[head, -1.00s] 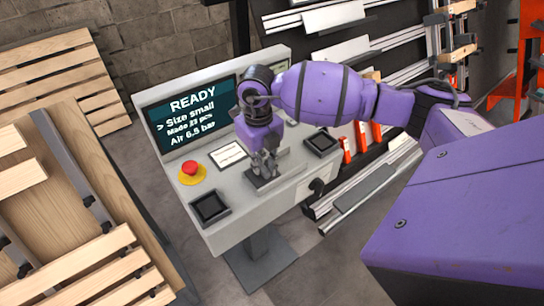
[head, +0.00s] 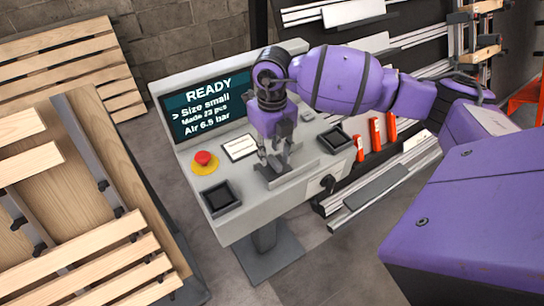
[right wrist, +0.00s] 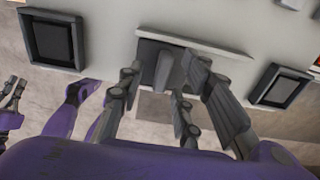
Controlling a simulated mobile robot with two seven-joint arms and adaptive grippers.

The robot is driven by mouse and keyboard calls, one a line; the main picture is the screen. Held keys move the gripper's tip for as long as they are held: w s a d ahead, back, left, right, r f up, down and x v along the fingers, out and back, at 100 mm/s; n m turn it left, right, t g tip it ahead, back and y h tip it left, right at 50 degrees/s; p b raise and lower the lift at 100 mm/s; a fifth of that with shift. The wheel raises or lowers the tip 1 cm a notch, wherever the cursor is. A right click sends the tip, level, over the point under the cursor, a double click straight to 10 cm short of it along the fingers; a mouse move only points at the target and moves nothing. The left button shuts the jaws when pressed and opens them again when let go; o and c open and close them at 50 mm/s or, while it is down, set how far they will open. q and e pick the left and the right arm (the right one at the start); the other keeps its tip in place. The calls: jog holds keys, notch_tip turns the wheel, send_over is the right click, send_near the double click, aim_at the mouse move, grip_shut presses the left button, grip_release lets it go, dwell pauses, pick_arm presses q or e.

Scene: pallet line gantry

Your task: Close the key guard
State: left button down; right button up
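My right gripper (head: 276,158) points down over a small grey fixture (head: 292,180) on the sloped console top. In the right wrist view, the right gripper (right wrist: 160,92) is open, its fingers apart on either side of a small grey upright piece (right wrist: 164,70). That piece stands on a dark plate (right wrist: 148,62), with a lighter grey bar along one edge. Which part is the key guard I cannot tell for sure; the fingers partly hide the fixture. I cannot tell whether they touch it. Part of my left gripper (right wrist: 12,92) seems to show at the left edge of the right wrist view.
The console (head: 225,228) has a screen reading READY, a red button (head: 204,160) and two black square trays (head: 221,197), (head: 334,139). A black knob (head: 328,184) is on its front. Wooden pallets (head: 95,190) stand left; metal rails (head: 385,195) lie right.

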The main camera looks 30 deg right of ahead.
aim_at(272, 159)
notch_tip(272, 159, up, 10)
jog(key=shift+f, duration=0.2)
dwell(0.5)
